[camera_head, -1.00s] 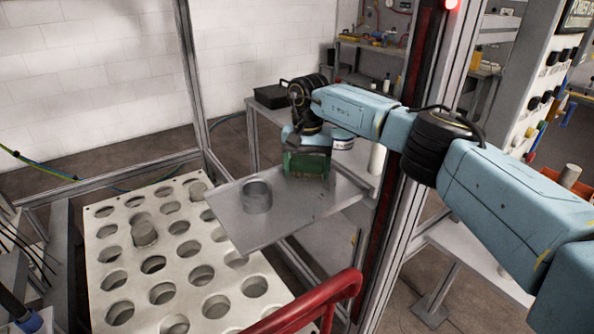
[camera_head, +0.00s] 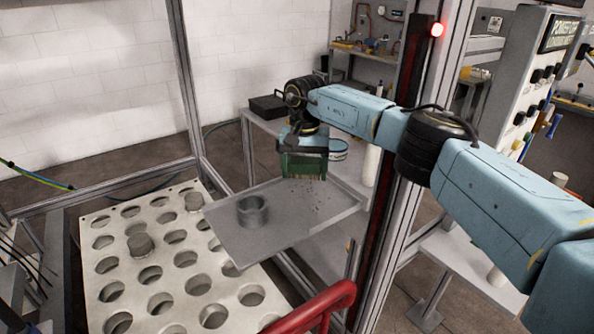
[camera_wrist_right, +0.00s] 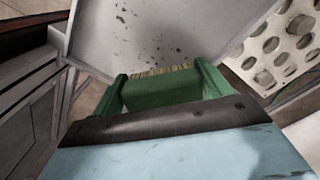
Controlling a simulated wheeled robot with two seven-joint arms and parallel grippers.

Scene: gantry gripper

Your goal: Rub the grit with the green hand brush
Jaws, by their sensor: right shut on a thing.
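The green hand brush (camera_head: 303,166) hangs bristles down over the far right part of a grey metal plate (camera_head: 235,232). My right gripper (camera_head: 303,147) is shut on the brush. The brush also shows in the right wrist view (camera_wrist_right: 160,92), with its tan bristle edge pointing toward the plate. The grit (camera_head: 317,192) is dark specks scattered on the plate, just in front of the brush. In the right wrist view the grit (camera_wrist_right: 150,35) lies beyond the bristles. The bristles look a little above the plate, though contact is hard to tell. My left gripper does not show.
A red rail (camera_head: 320,305) is in front. A frame post (camera_head: 385,200) stands right of the plate.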

